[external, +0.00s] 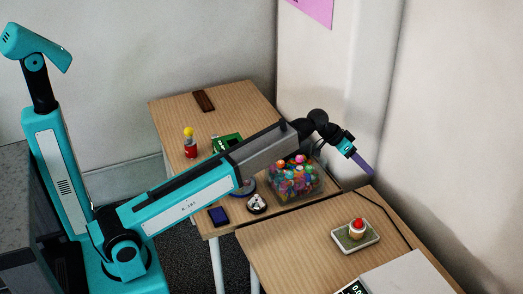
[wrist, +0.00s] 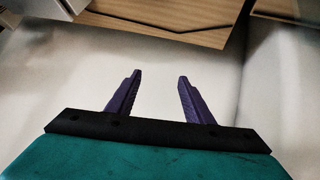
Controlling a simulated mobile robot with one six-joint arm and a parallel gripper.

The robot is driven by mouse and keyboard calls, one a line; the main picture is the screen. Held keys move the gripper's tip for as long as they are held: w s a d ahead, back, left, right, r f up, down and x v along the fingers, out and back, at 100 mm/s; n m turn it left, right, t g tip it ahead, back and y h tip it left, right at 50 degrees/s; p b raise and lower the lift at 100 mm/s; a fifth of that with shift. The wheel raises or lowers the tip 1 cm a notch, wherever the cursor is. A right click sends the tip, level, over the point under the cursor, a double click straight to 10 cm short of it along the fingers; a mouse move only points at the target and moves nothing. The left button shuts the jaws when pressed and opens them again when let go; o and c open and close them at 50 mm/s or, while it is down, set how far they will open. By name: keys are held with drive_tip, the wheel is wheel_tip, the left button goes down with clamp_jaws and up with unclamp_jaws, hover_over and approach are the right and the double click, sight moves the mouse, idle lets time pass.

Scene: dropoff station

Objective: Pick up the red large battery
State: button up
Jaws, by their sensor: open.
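A small upright red cylinder with a yellow top (external: 190,144) stands on the left part of the back wooden table. I cannot tell whether it is the red large battery, and nothing else in view is plainly a battery. My gripper (external: 362,165) is at the right, past the bin of coloured balls and well away from the red cylinder. In the wrist view, its two purple fingers (wrist: 157,80) are apart with nothing between them. The red cylinder is not in the wrist view.
A clear bin of coloured balls (external: 296,181) stands on the back table (external: 238,101) under my wrist. A green board (external: 228,143), a blue box (external: 218,216) and a dark brown block (external: 203,100) lie there too. Pale walls are close to my gripper.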

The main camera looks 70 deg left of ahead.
drive_tip(key=s+a+y+p, duration=0.2)
drive_tip(key=s+a, duration=0.1)
drive_tip(key=a, duration=1.7)
drive_tip(key=n+g+y+b, duration=0.1)
drive_tip(key=n+g+y, duration=0.1)
drive_tip(key=g, duration=0.6)
hover_over(215, 135)
wheel_tip(215, 135, down, 5)
drive_tip(key=shift+f, duration=0.15)
drive_tip(key=shift+f+p, duration=0.5)
drive_tip(key=shift+f, duration=3.65)
drive_tip(key=shift+f, duration=0.1)
